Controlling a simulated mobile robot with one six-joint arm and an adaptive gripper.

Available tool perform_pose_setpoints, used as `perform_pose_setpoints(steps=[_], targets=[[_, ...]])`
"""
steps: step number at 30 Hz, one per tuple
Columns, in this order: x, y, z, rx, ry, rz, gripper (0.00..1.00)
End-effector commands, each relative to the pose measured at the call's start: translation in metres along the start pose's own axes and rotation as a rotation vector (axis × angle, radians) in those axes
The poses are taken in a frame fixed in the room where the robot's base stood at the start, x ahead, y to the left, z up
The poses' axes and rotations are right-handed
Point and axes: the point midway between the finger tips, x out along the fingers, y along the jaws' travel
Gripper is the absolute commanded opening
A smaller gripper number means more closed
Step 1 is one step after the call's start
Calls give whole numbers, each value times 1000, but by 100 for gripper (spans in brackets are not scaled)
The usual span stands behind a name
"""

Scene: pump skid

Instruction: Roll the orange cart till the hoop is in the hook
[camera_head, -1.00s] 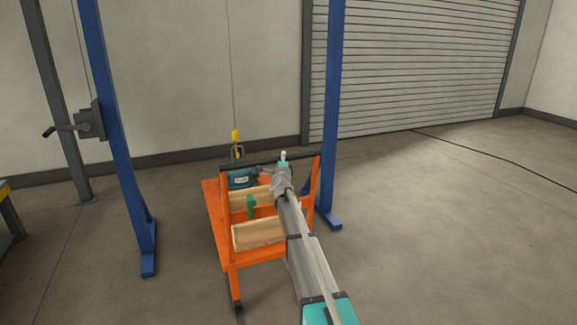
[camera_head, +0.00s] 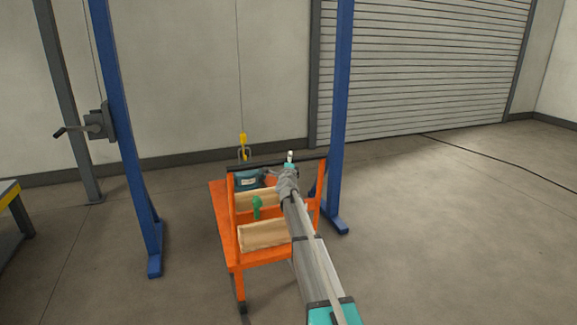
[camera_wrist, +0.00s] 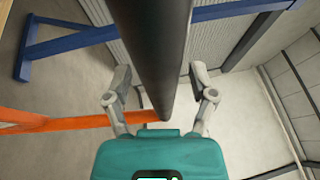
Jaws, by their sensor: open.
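The orange cart (camera_head: 229,243) stands between two blue posts and carries a teal pump (camera_head: 248,178). A black handle bar (camera_head: 262,163) spans the top of its near uprights; it also shows in the wrist view (camera_wrist: 160,55). I cannot make out the hoop. My gripper (camera_head: 290,160) is at the right part of the bar. In the wrist view my gripper (camera_wrist: 162,88) is open, its fingers apart on either side of the bar.
A left blue post (camera_head: 130,140) and a right blue post (camera_head: 340,110) flank the cart. A bench (camera_head: 10,205) edge is at far left. Floor to the right is clear apart from a dark cable (camera_head: 480,158).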

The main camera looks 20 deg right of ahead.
Motion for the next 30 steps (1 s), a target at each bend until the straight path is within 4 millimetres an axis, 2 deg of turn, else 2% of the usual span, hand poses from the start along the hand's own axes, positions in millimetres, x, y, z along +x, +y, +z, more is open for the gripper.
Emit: perform_pose_setpoints(steps=[5, 11, 30], targets=[[-4, -1, -1, 0, 0, 0, 73], [-17, -4, -7, -1, 0, 0, 73], [-96, -21, -40, 0, 1, 0, 73]])
